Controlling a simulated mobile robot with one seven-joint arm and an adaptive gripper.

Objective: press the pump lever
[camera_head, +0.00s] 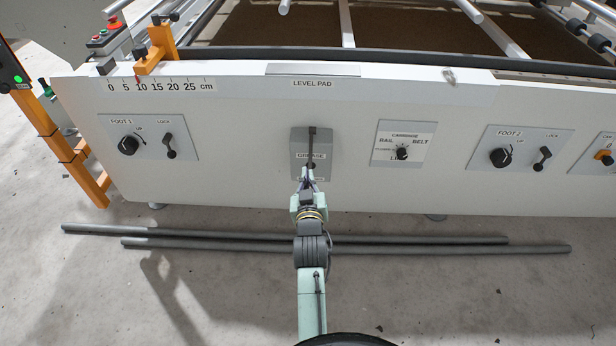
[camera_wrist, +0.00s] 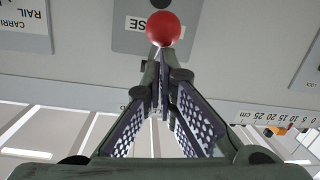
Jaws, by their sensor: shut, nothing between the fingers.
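The grease pump is a grey box (camera_head: 299,146) labelled GREASE on the white front panel, and it also shows in the wrist view (camera_wrist: 125,38). Its dark lever (camera_head: 312,142) runs down the front of the box. In the wrist view a red ball knob (camera_wrist: 163,28) stands out in front of the box; the head view does not show this knob. My gripper (camera_head: 308,172) is shut and empty, at the lower part of the box. In the wrist view its fingertips (camera_wrist: 161,58) meet right beside the knob. I cannot tell whether they touch it.
The FOOT 1 panel (camera_head: 177,137) with knob and lock lever is left of the pump. A carriage selector plate (camera_head: 403,143) and the FOOT 2 panel (camera_head: 520,148) are to the right. Dark rods (camera_head: 400,239) lie on the floor. An orange post (camera_head: 90,178) stands left.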

